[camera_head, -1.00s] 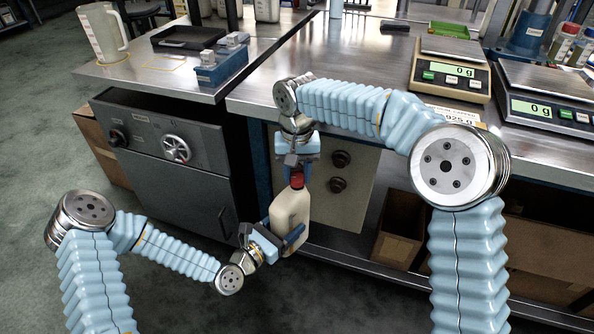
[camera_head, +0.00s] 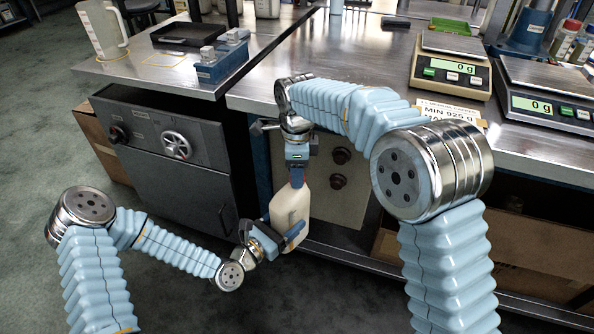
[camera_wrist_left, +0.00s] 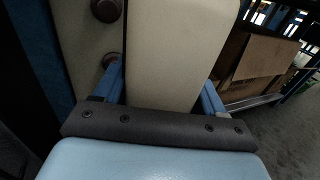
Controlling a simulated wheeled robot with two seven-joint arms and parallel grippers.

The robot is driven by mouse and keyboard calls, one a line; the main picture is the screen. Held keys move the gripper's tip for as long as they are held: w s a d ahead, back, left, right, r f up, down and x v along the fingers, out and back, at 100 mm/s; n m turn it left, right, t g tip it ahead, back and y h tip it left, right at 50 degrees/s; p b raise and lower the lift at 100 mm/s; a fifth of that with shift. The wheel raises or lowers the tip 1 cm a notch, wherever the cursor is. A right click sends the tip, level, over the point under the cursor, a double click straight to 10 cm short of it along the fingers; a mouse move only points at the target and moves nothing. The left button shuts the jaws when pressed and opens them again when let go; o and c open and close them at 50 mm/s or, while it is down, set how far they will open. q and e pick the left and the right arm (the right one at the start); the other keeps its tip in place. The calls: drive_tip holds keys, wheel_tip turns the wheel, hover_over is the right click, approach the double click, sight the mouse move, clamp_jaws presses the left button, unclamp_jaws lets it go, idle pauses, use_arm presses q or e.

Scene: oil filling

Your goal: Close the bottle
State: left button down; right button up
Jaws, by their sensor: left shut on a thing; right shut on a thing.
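A cream bottle (camera_head: 289,207) is held off the floor, slightly tilted, in front of the bench. My left gripper (camera_head: 282,238) is shut on its lower body. In the left wrist view the bottle (camera_wrist_left: 165,60) fills the space between the two blue fingers. My right gripper (camera_head: 297,178) points down at the bottle's top and is shut on the red cap, which its fingers mostly hide. The cap is at the bottle's mouth, but whether it is threaded tight cannot be seen.
A steel bench (camera_head: 370,50) stands behind, with two scales (camera_head: 450,70) on the right. A dark cabinet (camera_head: 170,150) is behind the left arm. A blue holder (camera_head: 222,66) and a clear jug (camera_head: 102,28) stand on the left table. The floor at left is clear.

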drive_tip(key=m, duration=0.7)
drive_tip(key=o, duration=1)
drive_tip(key=shift+r, duration=0.15)
drive_tip(key=shift+r, duration=2.15)
drive_tip(key=shift+c, duration=0.4)
